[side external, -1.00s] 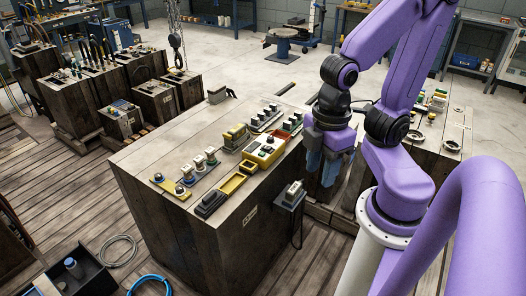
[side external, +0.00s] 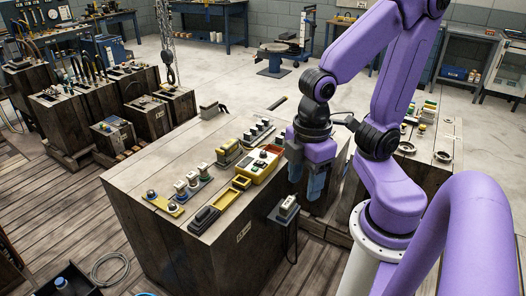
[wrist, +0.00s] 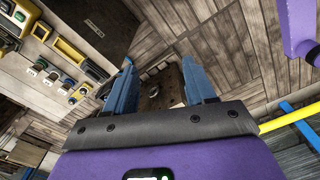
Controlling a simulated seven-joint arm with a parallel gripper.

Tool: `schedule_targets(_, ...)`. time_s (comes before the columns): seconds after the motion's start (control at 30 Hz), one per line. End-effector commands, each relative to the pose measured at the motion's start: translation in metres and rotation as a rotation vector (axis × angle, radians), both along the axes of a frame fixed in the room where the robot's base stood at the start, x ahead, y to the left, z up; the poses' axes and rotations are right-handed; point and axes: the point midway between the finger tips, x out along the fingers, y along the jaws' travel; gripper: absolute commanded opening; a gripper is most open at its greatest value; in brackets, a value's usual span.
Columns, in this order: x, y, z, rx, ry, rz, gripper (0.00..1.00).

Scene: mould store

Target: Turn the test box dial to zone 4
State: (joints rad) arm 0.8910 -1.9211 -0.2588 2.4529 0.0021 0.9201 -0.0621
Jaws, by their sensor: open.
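A yellow box (side external: 263,164) with a red patch and a small dark panel sits near the right edge of the dark wooden crate's pale top; it looks like the test box. Its dial and zone marks are too small to make out. In the wrist view, a yellow box (wrist: 18,12) is cut off at the top left corner. My gripper (side external: 306,188) hangs just right of the crate's edge, beside the box and apart from it. Its blue fingers (wrist: 158,78) are spread, with nothing between them; a wooden surface with a round fitting lies beyond.
The crate top (side external: 150,172) also holds a yellow tray (side external: 228,199), a black case (side external: 203,220) and several knobbed switches. A small device (side external: 288,207) with a hanging cable is on the crate's right side. Another bench (side external: 440,160) with round parts stands behind my arm.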

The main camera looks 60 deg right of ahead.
Motion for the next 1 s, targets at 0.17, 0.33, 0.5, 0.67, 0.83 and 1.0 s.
schedule_targets(0.17, 0.060, 0.008, 0.006, -0.009, 0.002, -0.030, 0.55)
schedule_targets(0.33, 0.126, -0.003, 0.006, -0.017, 0.007, -0.047, 0.55)
schedule_targets(0.5, 0.191, -0.033, 0.002, -0.020, 0.011, -0.065, 0.55)
schedule_targets(0.67, 0.247, -0.081, -0.007, -0.022, 0.018, -0.082, 0.55)
schedule_targets(0.83, 0.293, -0.149, -0.023, -0.022, 0.026, -0.100, 0.55)
schedule_targets(1.0, 0.321, -0.231, -0.042, -0.018, 0.032, -0.116, 0.55)
